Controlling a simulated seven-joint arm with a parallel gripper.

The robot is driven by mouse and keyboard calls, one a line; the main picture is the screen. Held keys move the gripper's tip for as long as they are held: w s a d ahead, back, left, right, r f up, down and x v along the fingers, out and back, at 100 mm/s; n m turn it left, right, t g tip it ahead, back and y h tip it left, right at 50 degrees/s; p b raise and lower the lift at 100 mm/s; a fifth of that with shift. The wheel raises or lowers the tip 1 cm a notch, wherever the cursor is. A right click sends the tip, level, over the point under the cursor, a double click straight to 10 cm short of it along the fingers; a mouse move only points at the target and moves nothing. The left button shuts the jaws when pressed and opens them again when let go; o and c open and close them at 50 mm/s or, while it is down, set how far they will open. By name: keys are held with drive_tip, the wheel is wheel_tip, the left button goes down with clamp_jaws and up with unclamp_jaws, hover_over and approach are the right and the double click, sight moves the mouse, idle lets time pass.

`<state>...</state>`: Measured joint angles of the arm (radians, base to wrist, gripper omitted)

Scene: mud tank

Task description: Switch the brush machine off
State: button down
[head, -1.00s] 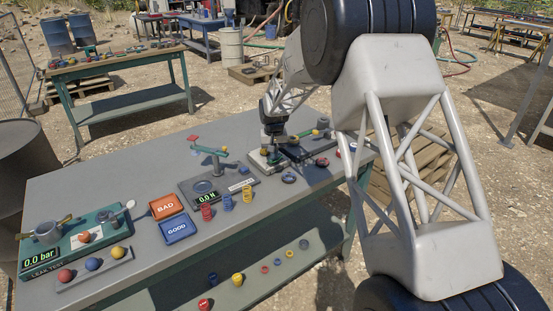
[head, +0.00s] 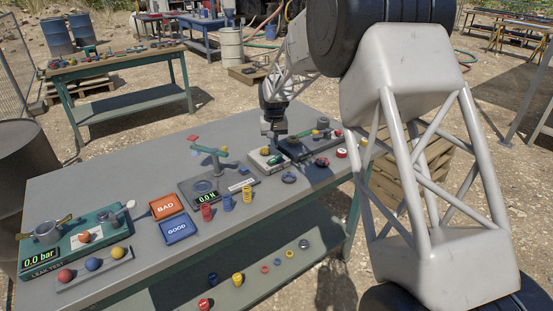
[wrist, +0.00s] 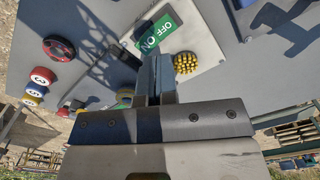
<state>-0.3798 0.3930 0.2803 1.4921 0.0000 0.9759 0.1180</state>
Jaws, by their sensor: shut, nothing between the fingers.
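The brush machine (wrist: 207,48) shows in the wrist view as a pale plate with a green OFF/ON label (wrist: 158,33) and a round yellow brush (wrist: 186,63). In the head view its pale base (head: 257,161) stands at the far right part of the grey table, partly hidden by my arm. My gripper (wrist: 155,60) is shut and empty, with its fingertips over the plate between the label and the brush. I cannot tell whether they touch anything.
A red-topped round part (head: 341,153) and a dark ring (head: 289,178) lie near the machine. BAD (head: 166,207) and GOOD (head: 178,230) trays lie farther left.

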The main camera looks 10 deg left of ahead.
drive_tip(key=shift+r, duration=0.75)
drive_tip(key=s+d+r+m+t, duration=0.1)
drive_tip(key=s+d+r, duration=0.8)
drive_tip(key=s+d, duration=0.25)
drive_tip(key=s+d+r+m, duration=0.1)
drive_tip(key=s+d+r, duration=0.7)
drive_tip(key=s+d, duration=0.35)
drive_tip(key=s+d+f, duration=0.1)
drive_tip(key=s+d, duration=0.3)
drive_tip(key=s, duration=0.7)
drive_tip(key=s+d+f+t, duration=0.1)
drive_tip(key=s+d, duration=0.2)
drive_tip(key=s, duration=0.8)
drive_tip(key=s+d+f+m, duration=0.1)
drive_tip(key=s+d, duration=0.3)
drive_tip(key=s, duration=0.7)
drive_tip(key=shift+d+t, duration=0.3)
